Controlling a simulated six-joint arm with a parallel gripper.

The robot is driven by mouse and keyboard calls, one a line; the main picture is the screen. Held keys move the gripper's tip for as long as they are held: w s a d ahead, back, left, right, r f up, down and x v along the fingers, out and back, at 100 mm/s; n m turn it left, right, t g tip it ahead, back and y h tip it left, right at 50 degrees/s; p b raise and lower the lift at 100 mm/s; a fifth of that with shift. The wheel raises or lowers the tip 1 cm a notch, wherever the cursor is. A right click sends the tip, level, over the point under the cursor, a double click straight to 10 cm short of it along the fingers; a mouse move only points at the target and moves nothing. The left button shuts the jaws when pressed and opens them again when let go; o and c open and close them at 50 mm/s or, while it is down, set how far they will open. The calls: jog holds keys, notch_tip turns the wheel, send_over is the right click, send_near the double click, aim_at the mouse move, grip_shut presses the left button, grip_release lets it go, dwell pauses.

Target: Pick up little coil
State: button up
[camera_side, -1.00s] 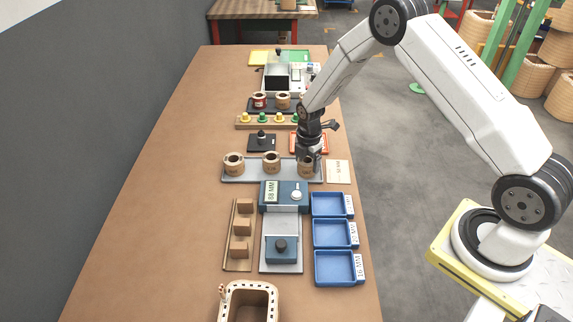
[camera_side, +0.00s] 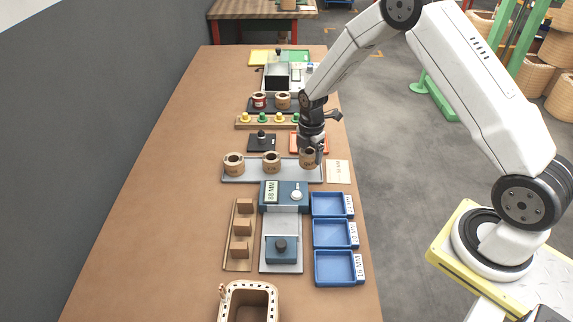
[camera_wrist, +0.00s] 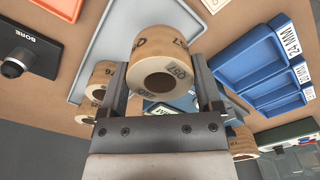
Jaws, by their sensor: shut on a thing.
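My gripper (camera_side: 311,147) is shut on a small tan coil (camera_side: 307,159) at the right end of the grey tray (camera_side: 246,179). In the wrist view the held coil (camera_wrist: 162,66) sits between the two fingers, with printed marks and a dark central hole showing. In the side view the coil appears slightly raised above the tray, though the gap is hard to judge. Two more tan coils stand on the tray, one at the left (camera_side: 233,163) and one in the middle (camera_side: 271,162).
A blue gauge block marked 88 MM (camera_side: 284,194) stands in front of the tray. Blue labelled bins (camera_side: 333,232) line the right edge. A black bore fixture (camera_side: 262,143) and an orange tray (camera_side: 324,149) lie behind. The table's left side is bare.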

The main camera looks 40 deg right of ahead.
jog(key=s+a+r, duration=0.1)
jog(key=s+r, duration=0.8)
jog(key=s, duration=0.4)
jog(key=shift+s+a, duration=0.15)
jog(key=shift+a, duration=0.15)
jog(key=shift+r, duration=0.1)
jog(key=w+a+f+n, duration=0.2)
jog(key=a+n, duration=0.1)
jog(key=a, duration=0.5)
jog(key=w+a+f+n, duration=0.2)
jog(key=a+n, duration=0.1)
jog(key=a, duration=0.6)
jog(key=shift+w+a+f, duration=0.2)
jog(key=shift+w, duration=0.1)
jog(key=shift+f, duration=0.15)
jog(key=shift+f, duration=2)
jog(key=shift+f, duration=1.75)
